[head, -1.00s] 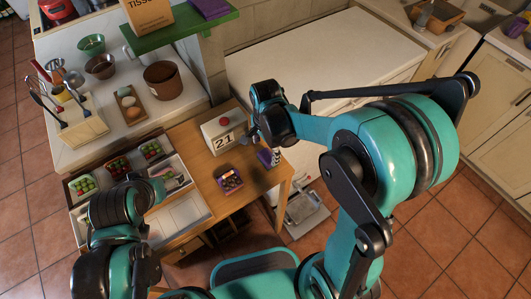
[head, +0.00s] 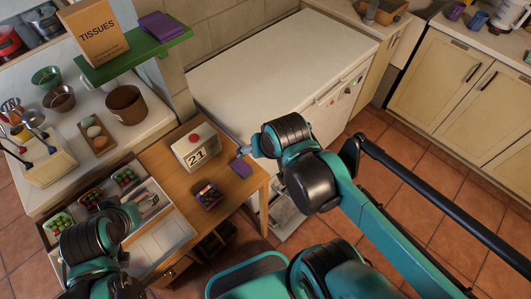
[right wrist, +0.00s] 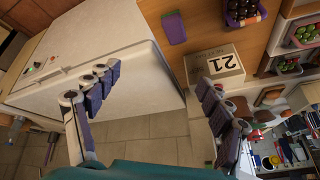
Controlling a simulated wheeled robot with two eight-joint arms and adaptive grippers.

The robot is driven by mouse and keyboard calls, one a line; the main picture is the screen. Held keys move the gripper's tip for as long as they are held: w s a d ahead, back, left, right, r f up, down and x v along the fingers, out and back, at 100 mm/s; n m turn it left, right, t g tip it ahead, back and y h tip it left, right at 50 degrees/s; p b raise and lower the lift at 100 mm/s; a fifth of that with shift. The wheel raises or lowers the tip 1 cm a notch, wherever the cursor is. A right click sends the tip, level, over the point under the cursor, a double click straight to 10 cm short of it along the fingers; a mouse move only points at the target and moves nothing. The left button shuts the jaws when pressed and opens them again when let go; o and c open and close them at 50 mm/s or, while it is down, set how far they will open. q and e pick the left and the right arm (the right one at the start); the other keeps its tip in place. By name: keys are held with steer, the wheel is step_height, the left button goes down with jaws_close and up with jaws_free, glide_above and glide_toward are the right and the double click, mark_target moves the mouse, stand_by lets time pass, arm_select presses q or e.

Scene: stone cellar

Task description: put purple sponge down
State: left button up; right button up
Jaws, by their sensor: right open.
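The purple sponge (head: 241,167) lies on the wooden table (head: 232,207) near its right edge, beside the white calendar block. It also shows in the right wrist view (right wrist: 174,27), flat on the wood with a thin green edge. My right gripper (head: 246,152) is at the table's right edge, close to the sponge. In the right wrist view its fingers (right wrist: 152,98) are wide apart with nothing between them, and the sponge lies beyond them, apart. My left gripper (head: 140,212) is over the trays at the left; its fingers are too small and hidden to judge.
The calendar block (head: 195,151) showing 21 stands behind the sponge, and a small purple box (head: 207,196) of items is in front. A green shelf (head: 130,58) holds a tissue box (head: 97,32) and purple cloth-like pieces (head: 162,25). A white chest (head: 275,70) stands behind.

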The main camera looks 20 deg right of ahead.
steer(key=s+n, duration=0.1)
steer(key=n+t, duration=0.1)
steer(key=shift+s+d+n+t, duration=0.3)
steer(key=shift+s+d+n, duration=0.1)
step_height(320, 180, down, 4)
steer(key=b, duration=0.4)
steer(key=shift+o, duration=0.4)
stand_by(0.4)
